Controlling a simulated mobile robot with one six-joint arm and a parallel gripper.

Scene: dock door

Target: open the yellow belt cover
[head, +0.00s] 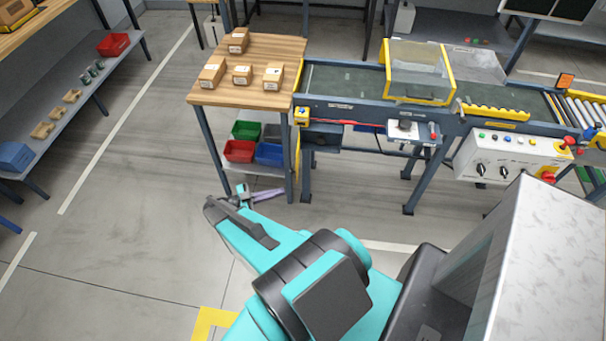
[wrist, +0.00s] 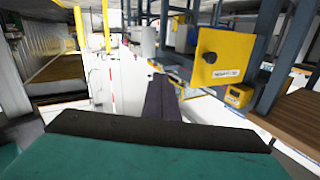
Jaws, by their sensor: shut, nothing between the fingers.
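The yellow belt cover (head: 447,72) stands over the conveyor belt in the head view. It has a yellow frame and clear panels, with a dark handle low on its front face. It looks lowered over the belt. My gripper (head: 268,195) is low, beside the legs of the wooden table, well to the left of the cover and below it. Its fingers look shut and empty. In the wrist view the gripper (wrist: 162,98) shows as a dark purplish shape. I cannot make out the cover in the wrist view.
The wooden table (head: 258,55) carries several cartons; coloured bins (head: 240,150) sit below it. A control box (head: 510,155) with knobs and a red button fronts the conveyor (head: 340,82). A yellow plate (wrist: 222,55) with a black knob shows in the wrist view.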

